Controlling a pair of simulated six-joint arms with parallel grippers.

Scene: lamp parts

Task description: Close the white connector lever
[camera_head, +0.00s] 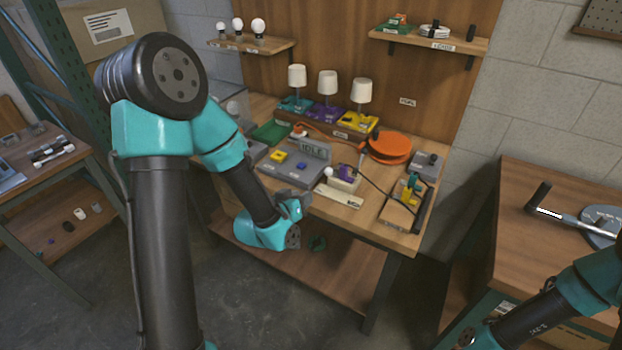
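The white connector lever cannot be made out with certainty at this size. A wooden block with yellow and green parts (408,193) stands at the bench's right end. Part of my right arm is at the lower right; its gripper is out of view.
A grey "IDLE" unit (294,168) with yellow and blue parts lies left of the pale block. An orange cable reel (390,147) and three lamps, one with a yellow base (358,122), stand behind. A black cable crosses the bench. A side table (540,247) is at right.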

